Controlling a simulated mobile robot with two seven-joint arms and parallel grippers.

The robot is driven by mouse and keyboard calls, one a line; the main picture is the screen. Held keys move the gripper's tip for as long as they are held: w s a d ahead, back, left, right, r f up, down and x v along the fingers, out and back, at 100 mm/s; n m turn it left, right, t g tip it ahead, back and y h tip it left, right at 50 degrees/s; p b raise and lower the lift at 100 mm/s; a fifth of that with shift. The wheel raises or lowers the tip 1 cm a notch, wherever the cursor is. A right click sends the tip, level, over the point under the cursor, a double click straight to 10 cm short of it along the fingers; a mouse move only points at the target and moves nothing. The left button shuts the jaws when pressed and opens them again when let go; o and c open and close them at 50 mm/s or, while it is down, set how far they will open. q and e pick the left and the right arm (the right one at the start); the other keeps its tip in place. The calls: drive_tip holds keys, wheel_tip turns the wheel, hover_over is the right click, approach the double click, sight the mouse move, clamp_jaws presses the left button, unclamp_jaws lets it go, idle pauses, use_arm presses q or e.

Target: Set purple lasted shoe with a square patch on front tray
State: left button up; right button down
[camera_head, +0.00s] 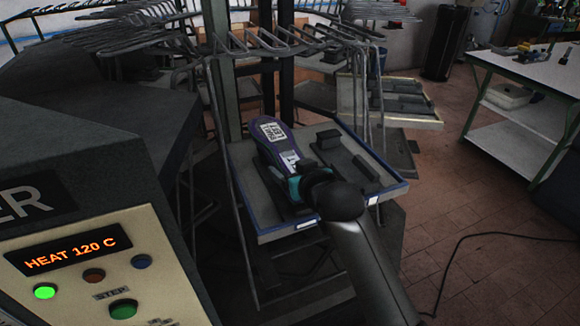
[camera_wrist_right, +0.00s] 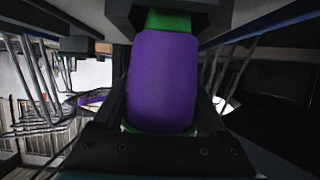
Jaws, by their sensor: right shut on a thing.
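The purple lasted shoe (camera_head: 265,147) has a white square patch with dark print on its sole, which faces up. It lies over the left part of the front tray (camera_head: 248,206), a grey tray with a blue rim. I cannot tell whether it touches the tray. My right gripper (camera_head: 293,180) is shut on the shoe's near end, and my arm hides part of it. In the right wrist view the purple shoe (camera_wrist_right: 163,80) fills the space between the fingers, with green above and below it. My left gripper is not in view.
Dark blocks (camera_head: 328,139) stand on the tray's right part. Grey bent-rod racks (camera_head: 218,140) rise beside and behind the tray. A control panel (camera_head: 95,262) reading HEAT 120 C stands at the left. Another tray (camera_head: 405,110) lies behind, and a workbench (camera_head: 530,75) stands at the right.

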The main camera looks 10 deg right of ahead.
drive_tip(key=shift+f, duration=0.25)
idle(0.3)
unclamp_jaws()
drive_tip(key=shift+f, duration=0.1)
drive_tip(key=shift+s+f, duration=0.1)
drive_tip(key=shift+f, duration=0.1)
drive_tip(key=v, duration=1.5)
drive_tip(key=shift+r, duration=0.2)
